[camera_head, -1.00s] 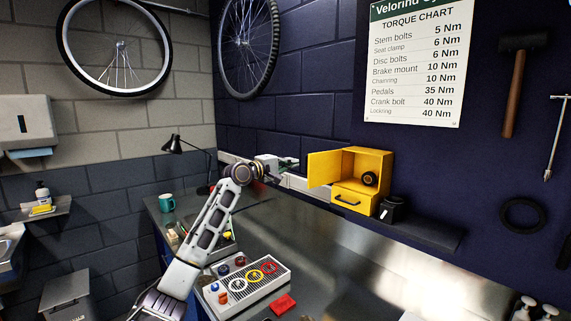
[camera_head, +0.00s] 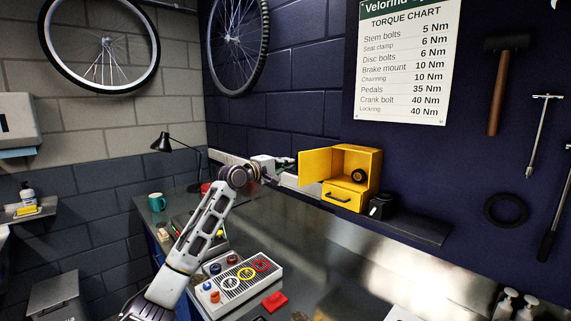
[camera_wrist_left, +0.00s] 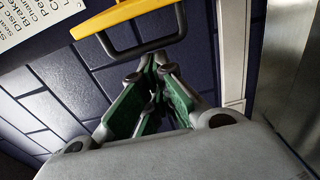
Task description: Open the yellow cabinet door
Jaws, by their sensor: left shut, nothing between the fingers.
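The yellow cabinet (camera_head: 368,160) stands on a wall shelf in the head view. Its yellow door (camera_head: 314,167) stands open, swung out to the left, and a dark round object (camera_head: 358,176) shows inside. A drawer with a dark handle is below. In the left wrist view the door's yellow edge (camera_wrist_left: 118,17) and its black bar handle (camera_wrist_left: 146,49) are at the top. My left gripper (camera_head: 288,163) is left of the door. In the left wrist view its green-padded fingers (camera_wrist_left: 153,62) are shut and empty, with their tips just below the handle; I cannot tell whether they touch it.
A steel bench holds a grey box with coloured rings (camera_head: 246,276), a red block (camera_head: 274,301), a teal mug (camera_head: 157,202) and a black lamp (camera_head: 163,144). A small black container (camera_head: 380,206) sits on the shelf (camera_head: 425,228) right of the cabinet.

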